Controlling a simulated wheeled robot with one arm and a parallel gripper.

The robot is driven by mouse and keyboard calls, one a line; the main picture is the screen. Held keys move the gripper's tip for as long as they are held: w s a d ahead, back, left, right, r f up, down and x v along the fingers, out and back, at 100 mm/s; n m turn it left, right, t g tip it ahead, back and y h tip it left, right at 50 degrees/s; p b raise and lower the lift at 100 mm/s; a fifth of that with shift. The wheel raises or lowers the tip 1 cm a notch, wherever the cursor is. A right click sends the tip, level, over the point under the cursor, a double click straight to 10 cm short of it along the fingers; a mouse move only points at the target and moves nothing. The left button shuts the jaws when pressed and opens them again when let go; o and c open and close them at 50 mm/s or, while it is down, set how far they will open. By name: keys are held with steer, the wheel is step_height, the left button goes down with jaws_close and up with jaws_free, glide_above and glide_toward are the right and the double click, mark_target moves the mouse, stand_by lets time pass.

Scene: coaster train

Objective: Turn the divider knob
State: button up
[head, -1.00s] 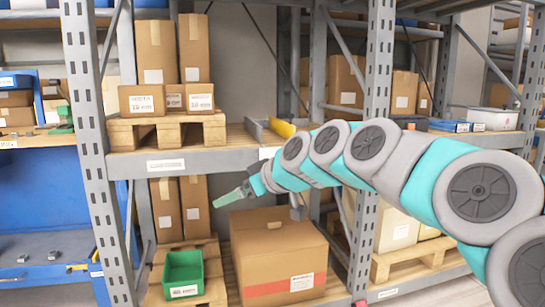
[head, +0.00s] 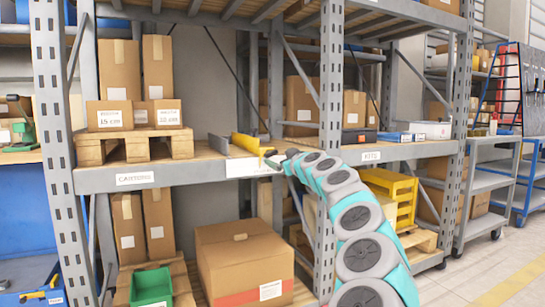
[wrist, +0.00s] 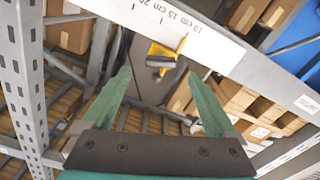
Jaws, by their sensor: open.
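The yellow divider (head: 245,142) stands on the middle shelf, right of a grey panel (head: 218,144). In the wrist view a dark knob (wrist: 163,62) shows at the divider's yellow end (wrist: 166,47), just below the shelf's white scale strip. My gripper (wrist: 160,76) is open and empty. Its two green fingers point at the knob, one on each side of it in the picture. I cannot tell if they touch it. In the head view my gripper (head: 279,160) is at the shelf front by the divider, small and partly hidden by my arm.
Cartons on a pallet (head: 140,146) sit left of the divider. A large carton (head: 245,268) and green bin (head: 151,287) are below. Bare shelf lies between pallet and grey panel.

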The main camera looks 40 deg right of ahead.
mark_target(272, 155)
steer(key=x, duration=0.2)
steer(key=shift+w+f, duration=0.1)
steer(key=shift+w, duration=0.2)
steer(key=shift+w+d, duration=0.25)
steer(key=shift+w, duration=0.15)
steer(key=shift+w+p, duration=0.35)
steer(key=shift+w, duration=0.4)
steer(key=shift+c, duration=0.3)
steer(key=c, duration=1.3)
